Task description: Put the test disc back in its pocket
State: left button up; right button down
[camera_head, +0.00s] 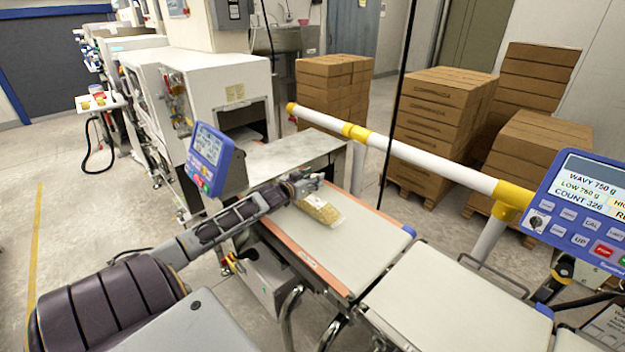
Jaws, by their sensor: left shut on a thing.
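My left gripper (308,183) is over the far part of the pale belt (350,248), near the metal-topped section. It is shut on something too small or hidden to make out. A clear bag of yellow pasta (322,209) lies just below and in front of the gripper in the picture; I cannot tell whether they touch. I cannot make out the test disc or its pocket. My right gripper is not in view.
A white rail with yellow joints (420,162) runs above the belt's far side. A blue display (208,160) stands beside my left arm; a larger blue panel (585,215) is at right. Stacked cartons (430,120) stand behind. The near belt (450,305) is clear.

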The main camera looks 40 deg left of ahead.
pick_arm(q)
jog(key=shift+r, duration=0.1)
dwell(0.5)
jog(key=d+r+m+h, duration=0.2)
jog(key=d+r, duration=0.1)
jog(key=d, duration=0.6)
jog(key=s+d+f+h, duration=0.1)
jog(key=s+d+f, duration=0.2)
jog(key=d, duration=0.6)
jog(key=s+d+f, duration=0.3)
jog(key=s+d, duration=0.1)
jog(key=d, duration=0.5)
jog(key=s+d+f+y, duration=0.1)
jog(key=s+d+f, duration=0.6)
jog(key=d+f, duration=0.1)
jog(key=shift+s+d+f+n, duration=0.15)
jog(key=shift+s+f+n, duration=0.05)
jog(key=shift+n, duration=0.2)
dwell(0.5)
